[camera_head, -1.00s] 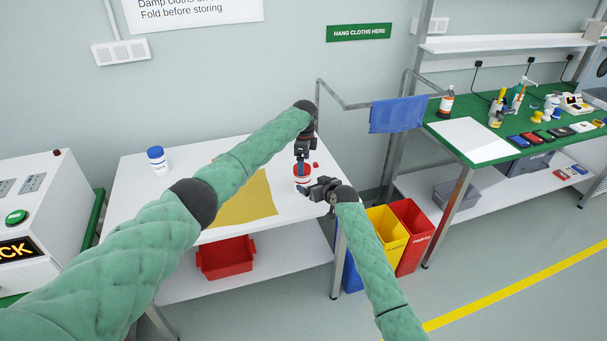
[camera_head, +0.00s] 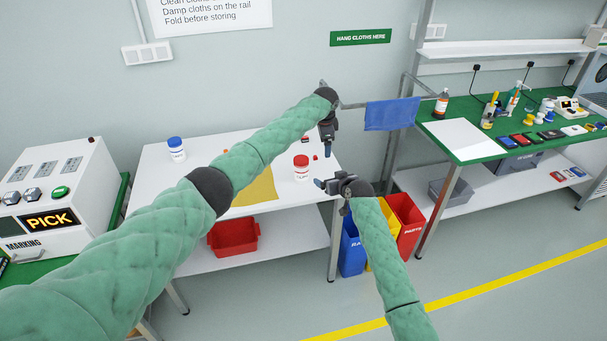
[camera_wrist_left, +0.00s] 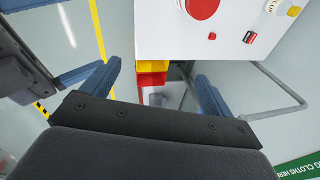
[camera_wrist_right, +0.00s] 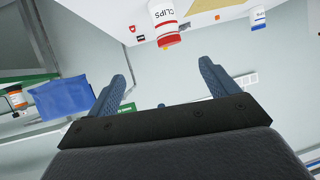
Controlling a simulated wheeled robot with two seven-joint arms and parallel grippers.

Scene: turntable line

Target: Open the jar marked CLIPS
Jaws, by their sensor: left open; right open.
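The white jar marked CLIPS (camera_head: 302,173) stands upright on the white table (camera_head: 290,205), near its right end. Its red lid (camera_head: 301,160) is on it. In the right wrist view the jar (camera_wrist_right: 164,17) shows its label, with the lid (camera_wrist_right: 169,40) on. My left gripper (camera_head: 327,150) is open and empty, above and to the right of the jar; the lid shows at the top of the left wrist view (camera_wrist_left: 203,8). My right gripper (camera_head: 319,184) is open and empty, beside the jar at lower right, apart from it.
A blue-lidded jar (camera_head: 176,152) stands at the table's left. A yellow cloth (camera_head: 258,190) lies mid-table, partly behind my left arm. A small red piece (camera_head: 315,157) lies near the CLIPS jar. A red bin (camera_head: 234,237) sits on the shelf below. Coloured bins (camera_head: 404,222) stand right of the table.

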